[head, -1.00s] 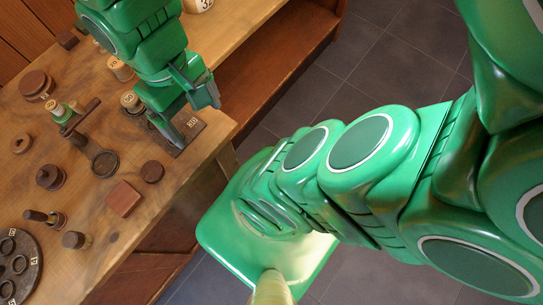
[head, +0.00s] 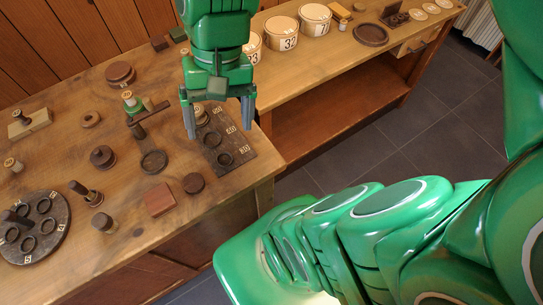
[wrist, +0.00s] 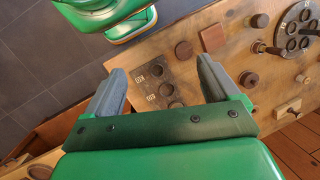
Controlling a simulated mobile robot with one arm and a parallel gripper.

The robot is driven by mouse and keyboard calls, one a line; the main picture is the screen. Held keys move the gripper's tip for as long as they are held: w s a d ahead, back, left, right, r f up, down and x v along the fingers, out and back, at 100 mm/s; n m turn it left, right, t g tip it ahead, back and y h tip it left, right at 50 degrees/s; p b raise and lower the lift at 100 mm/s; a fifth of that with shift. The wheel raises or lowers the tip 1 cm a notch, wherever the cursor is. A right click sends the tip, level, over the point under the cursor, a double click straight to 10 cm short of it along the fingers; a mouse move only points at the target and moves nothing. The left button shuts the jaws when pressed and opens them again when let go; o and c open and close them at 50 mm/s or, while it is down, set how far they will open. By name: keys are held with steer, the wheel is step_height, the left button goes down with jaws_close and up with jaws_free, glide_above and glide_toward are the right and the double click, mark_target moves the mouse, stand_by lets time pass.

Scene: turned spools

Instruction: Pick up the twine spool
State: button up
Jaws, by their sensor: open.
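My gripper (head: 219,115) is open and empty, pointing down over the table beside a dark plate with ringed holes (head: 238,160). In the wrist view its two grey fingers (wrist: 162,88) stand wide apart with part of this plate between them. A green spool with a pale top (head: 131,102) stands to the left. A pale spool (head: 13,165) stands at the far left edge. I cannot tell for sure which one is the twine spool.
Cream numbered tubs (head: 281,33) stand on the bench behind. Tiled floor is clear at right.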

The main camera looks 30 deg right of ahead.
steer(key=w+r+m+t+y, duration=0.1)
steer(key=w+m+t+y, duration=0.35)
steer(key=w+m, duration=0.95)
steer(key=w+d+m+t+y, duration=0.2)
steer(key=w+d+m+t, duration=0.15)
steer(key=w+d, duration=0.35)
steer(key=w+d+m+t+y, duration=0.2)
steer(key=w+d+m, duration=0.3)
steer(key=w, duration=0.5)
steer(key=shift+n, duration=0.35)
steer(key=f, duration=2.1)
steer(key=shift+s+f, duration=0.2)
steer(key=shift+f, duration=0.05)
steer(key=shift+f+g, duration=0.3)
steer(key=shift+f, duration=0.25)
steer(key=shift+w+a+f, duration=0.1)
steer(key=shift+a, duration=0.05)
steer(key=shift+x, duration=3.7)
steer(key=shift+w, duration=0.15)
